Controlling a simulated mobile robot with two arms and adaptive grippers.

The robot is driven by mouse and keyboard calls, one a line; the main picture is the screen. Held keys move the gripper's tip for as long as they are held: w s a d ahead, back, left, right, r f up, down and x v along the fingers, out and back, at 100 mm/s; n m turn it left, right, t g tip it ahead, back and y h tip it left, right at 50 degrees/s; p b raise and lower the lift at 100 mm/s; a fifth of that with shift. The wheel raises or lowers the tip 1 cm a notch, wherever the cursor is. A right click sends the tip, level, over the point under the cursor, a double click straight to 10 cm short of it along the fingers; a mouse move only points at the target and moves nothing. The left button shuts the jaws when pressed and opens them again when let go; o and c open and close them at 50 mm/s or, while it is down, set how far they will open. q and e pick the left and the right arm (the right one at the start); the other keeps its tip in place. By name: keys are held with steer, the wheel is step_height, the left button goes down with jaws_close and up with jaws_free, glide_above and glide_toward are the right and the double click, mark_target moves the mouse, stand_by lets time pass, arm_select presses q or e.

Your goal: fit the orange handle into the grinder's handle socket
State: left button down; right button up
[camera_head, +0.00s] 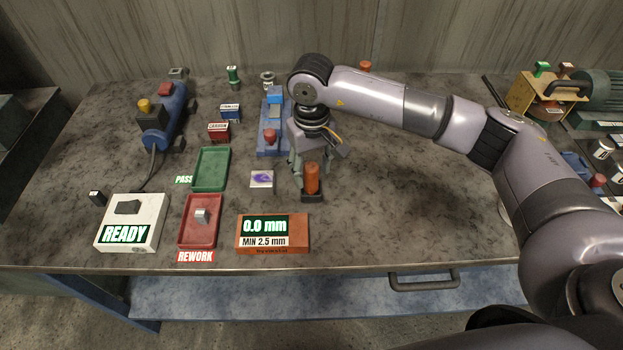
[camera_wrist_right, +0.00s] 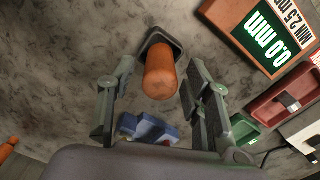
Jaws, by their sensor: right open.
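The orange handle (camera_head: 312,178) stands upright in a small dark holder (camera_head: 312,198) near the middle of the table. It also shows in the right wrist view (camera_wrist_right: 161,78), with the holder (camera_wrist_right: 158,43) behind it. My right gripper (camera_head: 311,178) is open, with its fingers on either side of the handle; in the wrist view there are gaps between the fingers and the handle. The blue grinder (camera_head: 170,122), with a yellow and a red part on it, lies at the back left; its handle socket cannot be made out. My left gripper is not in view.
A blue fixture (camera_head: 268,140) stands behind my gripper. A green tray (camera_head: 211,168), red tray (camera_head: 184,238), white READY box (camera_head: 150,216) and orange gauge block (camera_head: 301,236) stand left and in front.

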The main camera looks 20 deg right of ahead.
step_height(320, 180, up, 8)
steer(key=shift+r+b, duration=0.15)
steer(key=shift+b, duration=0.85)
steer(key=shift+o, duration=0.4)
steer(key=shift+a, duration=0.1)
